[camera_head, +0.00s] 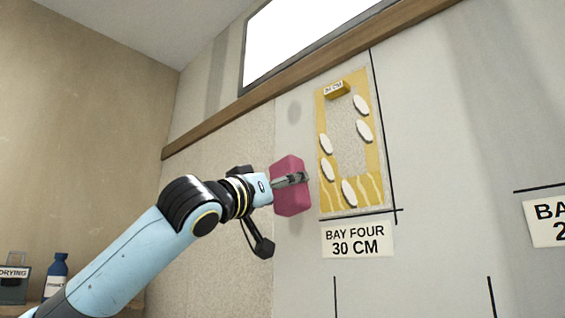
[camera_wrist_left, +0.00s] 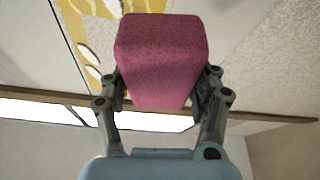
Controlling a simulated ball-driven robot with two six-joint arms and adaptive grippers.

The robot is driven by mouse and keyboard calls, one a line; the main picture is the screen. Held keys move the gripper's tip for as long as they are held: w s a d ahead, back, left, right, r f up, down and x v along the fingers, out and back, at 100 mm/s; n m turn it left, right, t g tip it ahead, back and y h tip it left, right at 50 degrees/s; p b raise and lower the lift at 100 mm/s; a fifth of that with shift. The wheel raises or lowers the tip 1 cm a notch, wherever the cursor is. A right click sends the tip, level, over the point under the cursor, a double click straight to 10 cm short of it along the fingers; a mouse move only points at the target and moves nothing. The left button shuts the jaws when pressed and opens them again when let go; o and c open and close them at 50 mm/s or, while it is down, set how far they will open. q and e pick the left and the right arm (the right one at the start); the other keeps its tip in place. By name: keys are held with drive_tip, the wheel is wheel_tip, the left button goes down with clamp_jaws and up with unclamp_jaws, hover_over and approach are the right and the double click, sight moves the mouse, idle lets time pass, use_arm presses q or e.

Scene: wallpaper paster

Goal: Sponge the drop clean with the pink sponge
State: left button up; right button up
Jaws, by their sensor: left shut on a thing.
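My left gripper (camera_head: 290,180) is shut on the pink sponge (camera_head: 289,204) in the head view. In the left wrist view the pink sponge (camera_wrist_left: 162,60) sits between both fingers of the left gripper (camera_wrist_left: 158,92). The sponge is just left of the lower part of a yellow-patterned wallpaper piece (camera_head: 376,140) on the wall. The picture does not settle whether the sponge touches the wall. The wallpaper piece has several white ovals and a bare grey middle, with wavy pale streaks at its lower end. My right gripper is not in view.
A "BAY FOUR 30 CM" label (camera_head: 357,240) is below the wallpaper piece. A wooden rail (camera_head: 330,61) runs above. A blue bottle (camera_head: 56,273) and a "DRYING" container (camera_head: 14,285) stand at lower left.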

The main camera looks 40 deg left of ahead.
use_arm(q)
drive_tip(key=shift+s+r, duration=0.15)
drive_tip(key=shift+r, duration=0.5)
drive_tip(key=shift+s+r, duration=0.15)
drive_tip(key=shift+r, duration=0.45)
drive_tip(key=shift+f, duration=0.1)
drive_tip(key=shift+f, duration=0.15)
drive_tip(key=w+p, duration=0.6)
drive_tip(key=shift+w+d, duration=0.25)
drive_tip(key=shift+w, duration=0.5)
